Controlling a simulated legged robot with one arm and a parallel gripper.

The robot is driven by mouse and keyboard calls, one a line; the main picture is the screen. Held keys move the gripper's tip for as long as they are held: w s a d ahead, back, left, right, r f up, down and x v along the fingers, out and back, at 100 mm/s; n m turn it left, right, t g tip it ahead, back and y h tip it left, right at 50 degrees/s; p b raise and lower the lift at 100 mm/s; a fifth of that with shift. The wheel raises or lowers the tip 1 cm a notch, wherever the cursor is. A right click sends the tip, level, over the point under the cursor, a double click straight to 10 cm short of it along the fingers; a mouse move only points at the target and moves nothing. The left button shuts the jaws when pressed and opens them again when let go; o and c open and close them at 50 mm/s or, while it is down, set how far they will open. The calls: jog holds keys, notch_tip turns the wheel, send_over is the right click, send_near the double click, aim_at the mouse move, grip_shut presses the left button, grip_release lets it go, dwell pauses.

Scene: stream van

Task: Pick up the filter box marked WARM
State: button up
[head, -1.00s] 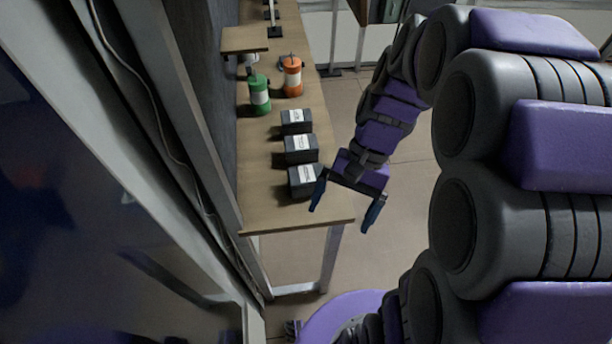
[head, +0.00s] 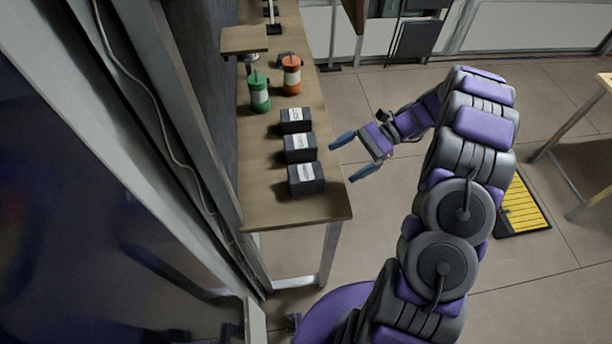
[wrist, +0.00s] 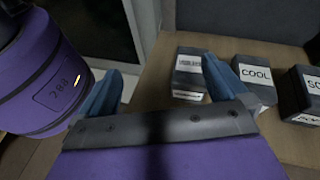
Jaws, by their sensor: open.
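Three dark boxes with white labels stand in a row on the wooden bench: a near one (head: 306,179), a middle one (head: 300,149) and a far one (head: 295,121). In the wrist view, the left box (wrist: 190,66) has a label too blurred to read. The box beside it (wrist: 257,80) reads COOL. The right box (wrist: 302,97) is cut off, its label starting "SO". I cannot make out WARM on any label. My gripper (head: 342,164) is open and empty, just right of the bench, its fingers pointing at the row. In the wrist view, its right finger (wrist: 220,80) overlaps the left box.
A green bottle (head: 259,92) and an orange bottle (head: 291,75) stand behind the boxes, near a small raised shelf (head: 245,40). A wall runs along the bench's left side. The bench top (head: 290,212) is bare at its near end.

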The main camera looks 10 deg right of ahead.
jog(key=w+d+f+m+t+y+p, duration=0.1)
jog(key=w+d+f+m+t+y, duration=0.25)
jog(key=d+f, duration=0.4)
jog(key=b, duration=0.7)
send_near(306, 172)
jog(key=shift+m+y, duration=0.25)
jog(key=shift+y, duration=0.2)
jog(key=a, duration=0.3)
jog(key=a+f, duration=0.1)
jog(key=shift+s+a+f+b, duration=0.1)
jog(key=shift+s+a+b, duration=0.2)
jog(key=shift+a, duration=0.05)
jog(key=shift+w+a+b, duration=0.15)
jog(key=shift+a+b, duration=1.1)
jog(key=shift+a, duration=1.45)
jog(key=c, duration=1.2)
